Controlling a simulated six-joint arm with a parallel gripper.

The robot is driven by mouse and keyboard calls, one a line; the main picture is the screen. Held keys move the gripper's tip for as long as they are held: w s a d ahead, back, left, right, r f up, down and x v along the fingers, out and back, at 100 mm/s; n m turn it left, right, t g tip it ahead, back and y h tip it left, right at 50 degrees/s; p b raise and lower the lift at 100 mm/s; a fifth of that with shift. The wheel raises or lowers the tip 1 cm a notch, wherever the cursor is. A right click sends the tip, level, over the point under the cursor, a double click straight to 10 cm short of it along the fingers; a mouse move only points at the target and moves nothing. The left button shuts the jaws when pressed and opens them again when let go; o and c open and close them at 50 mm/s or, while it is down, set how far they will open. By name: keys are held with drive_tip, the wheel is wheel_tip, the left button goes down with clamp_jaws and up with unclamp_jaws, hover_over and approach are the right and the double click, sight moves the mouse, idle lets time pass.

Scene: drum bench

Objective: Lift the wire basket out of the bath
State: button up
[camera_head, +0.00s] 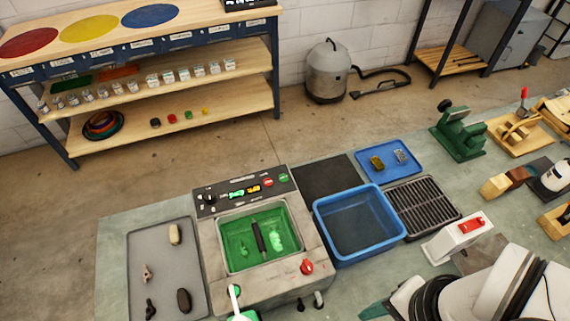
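The bath is a grey metal unit (207,243) with a green-lit basin and a control panel at its back, standing left of centre on the bench. A dark bar (259,236) slants across the middle of the basin and looks like the handle of the wire basket. The basket's mesh cannot be made out in the green liquid (236,249). Pale green shapes show beside the bar, too unclear to name. Parts of my white arm fill the bottom right corner. My gripper is not in view, and nothing is seen holding the bar.
Right of the bath stand an empty-looking blue tub (325,232) and a black slatted rack (425,207). A grey tray (150,260) with several small parts lies left. A red knob (307,267) sits on the bath's front. A white-handled green object (236,300) stands at its front edge.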

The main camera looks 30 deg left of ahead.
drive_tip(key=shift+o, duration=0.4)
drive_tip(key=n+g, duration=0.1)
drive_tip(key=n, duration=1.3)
hover_over(259, 236)
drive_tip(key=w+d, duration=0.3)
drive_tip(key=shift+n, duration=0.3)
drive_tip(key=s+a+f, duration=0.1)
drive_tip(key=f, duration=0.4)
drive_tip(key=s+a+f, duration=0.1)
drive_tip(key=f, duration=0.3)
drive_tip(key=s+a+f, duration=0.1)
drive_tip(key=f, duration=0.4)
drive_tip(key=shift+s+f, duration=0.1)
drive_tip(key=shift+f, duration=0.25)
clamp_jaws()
